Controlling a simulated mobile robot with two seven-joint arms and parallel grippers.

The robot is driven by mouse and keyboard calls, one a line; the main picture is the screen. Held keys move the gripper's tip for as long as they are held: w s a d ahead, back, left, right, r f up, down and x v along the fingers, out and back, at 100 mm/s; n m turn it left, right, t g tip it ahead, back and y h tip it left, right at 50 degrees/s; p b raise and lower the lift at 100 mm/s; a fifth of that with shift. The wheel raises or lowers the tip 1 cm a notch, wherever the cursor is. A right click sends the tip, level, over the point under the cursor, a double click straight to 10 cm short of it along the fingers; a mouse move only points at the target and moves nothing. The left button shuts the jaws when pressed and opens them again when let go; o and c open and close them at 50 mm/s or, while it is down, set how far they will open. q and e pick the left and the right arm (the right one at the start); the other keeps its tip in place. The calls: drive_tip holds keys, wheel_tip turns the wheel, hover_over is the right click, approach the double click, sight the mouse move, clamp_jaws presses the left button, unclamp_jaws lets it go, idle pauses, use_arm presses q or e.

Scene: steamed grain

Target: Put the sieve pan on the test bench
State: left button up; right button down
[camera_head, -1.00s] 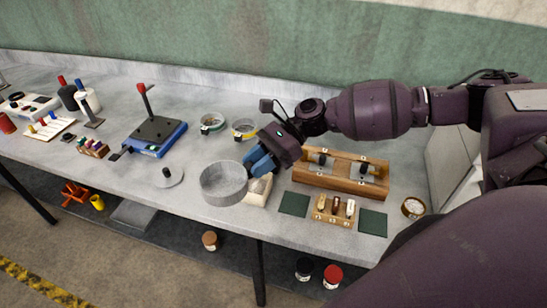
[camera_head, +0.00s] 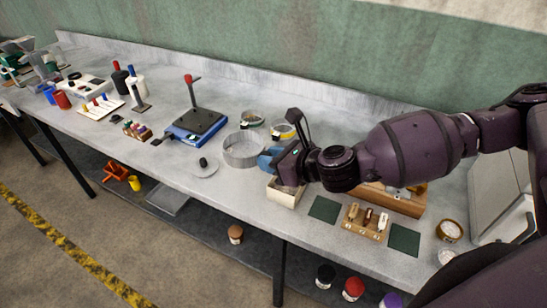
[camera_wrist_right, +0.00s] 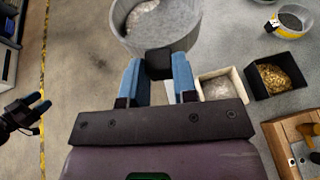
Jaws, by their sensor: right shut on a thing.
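The sieve pan (camera_head: 243,150) is a round grey metal pan; it also shows at the top of the right wrist view (camera_wrist_right: 187,38) with pale material inside. My right gripper (camera_head: 268,158) is shut on the black tab at the pan's side, between its blue fingers (camera_wrist_right: 158,80). The pan looks level, over the grey bench (camera_head: 130,165), right of the blue-based device. I cannot tell if its bottom touches the bench. My left gripper (camera_wrist_right: 38,108) shows only at the left edge of the right wrist view, over the floor; its opening is unclear.
The blue-based device (camera_head: 197,124) and a round lid with a black knob (camera_head: 203,167) stand left of the pan. Two banded pans (camera_head: 252,119) (camera_head: 284,131) are behind. A white box (camera_head: 284,193) and a wooden rack (camera_head: 367,220) lie right and in front.

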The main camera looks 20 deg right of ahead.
drive_tip(key=shift+s+a+f+m+t+h, duration=0.25)
drive_tip(key=shift+s+m+h, duration=0.1)
drive_tip(key=shift+m+h, duration=0.45)
drive_tip(key=shift+s+a+f+m+t+h, duration=0.2)
drive_tip(key=shift+s+a+m+t+h, duration=0.15)
drive_tip(key=shift+m+h, duration=0.4)
drive_tip(key=shift+s+a+f+m+t+h, duration=0.3)
drive_tip(key=shift+m+h, duration=0.35)
drive_tip(key=shift+h, duration=0.3)
drive_tip(key=shift+s, duration=0.15)
